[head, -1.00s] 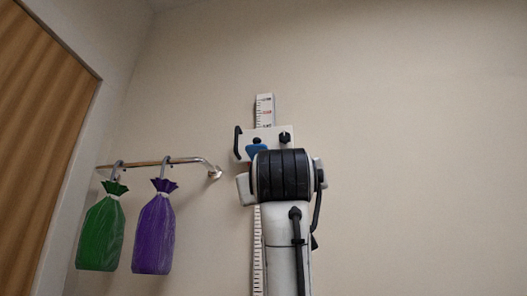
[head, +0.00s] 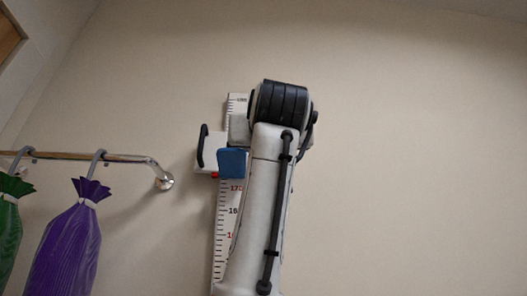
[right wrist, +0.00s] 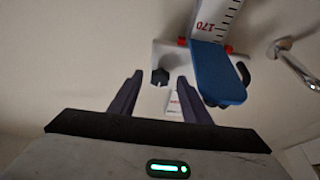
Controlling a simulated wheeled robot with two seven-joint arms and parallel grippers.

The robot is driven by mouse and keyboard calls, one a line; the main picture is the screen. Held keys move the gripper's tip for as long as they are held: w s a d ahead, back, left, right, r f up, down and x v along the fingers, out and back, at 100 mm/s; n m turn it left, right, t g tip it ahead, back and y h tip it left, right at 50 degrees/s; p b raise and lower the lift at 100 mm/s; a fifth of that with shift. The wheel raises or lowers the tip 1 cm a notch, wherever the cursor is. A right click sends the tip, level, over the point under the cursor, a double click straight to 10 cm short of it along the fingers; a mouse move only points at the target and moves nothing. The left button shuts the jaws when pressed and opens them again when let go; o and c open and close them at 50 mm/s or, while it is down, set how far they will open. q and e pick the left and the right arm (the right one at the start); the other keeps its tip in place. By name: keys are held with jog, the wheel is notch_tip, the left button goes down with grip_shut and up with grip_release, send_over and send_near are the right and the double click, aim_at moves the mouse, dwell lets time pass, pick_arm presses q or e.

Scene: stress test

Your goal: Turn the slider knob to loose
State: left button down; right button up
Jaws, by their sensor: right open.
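The slider is a white plate (head: 208,158) on a wall-mounted height scale (head: 228,205). It carries a black handle and a blue paddle (head: 232,162). In the right wrist view the white plate (right wrist: 172,58), the blue paddle (right wrist: 214,72) and a dark faceted knob (right wrist: 160,77) show. My right gripper (right wrist: 157,82) is open, its two dark fingers pointing toward the plate. The knob appears between the fingertips; I cannot tell whether it is touched. In the head view my right arm hides the knob and gripper. My left gripper is not in view.
A metal wall rail (head: 110,158) ends left of the slider. A purple bag (head: 66,245) and a green bag (head: 8,225) hang from it. In the right wrist view the rail's end (right wrist: 296,62) is at the right. The wall right of my arm is bare.

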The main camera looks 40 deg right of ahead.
jog(key=shift+x, duration=1.05)
jog(key=c, duration=1)
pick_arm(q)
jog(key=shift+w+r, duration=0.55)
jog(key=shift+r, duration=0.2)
pick_arm(e)
jog(key=shift+c, duration=0.2)
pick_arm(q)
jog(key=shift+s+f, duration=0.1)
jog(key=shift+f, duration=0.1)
pick_arm(e)
jog(key=shift+n, duration=0.4)
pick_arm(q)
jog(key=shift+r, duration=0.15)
pick_arm(e)
jog(key=n+y, duration=0.3)
jog(key=n, duration=0.4)
jog(key=n+y, duration=0.3)
jog(key=n, duration=0.4)
jog(key=r+n+y, duration=0.1)
jog(key=n+y, duration=0.1)
jog(key=n, duration=0.5)
jog(key=shift+s+d+n+y, duration=0.3)
jog(key=shift+s+d+y, duration=0.1)
jog(key=shift+r, duration=0.1)
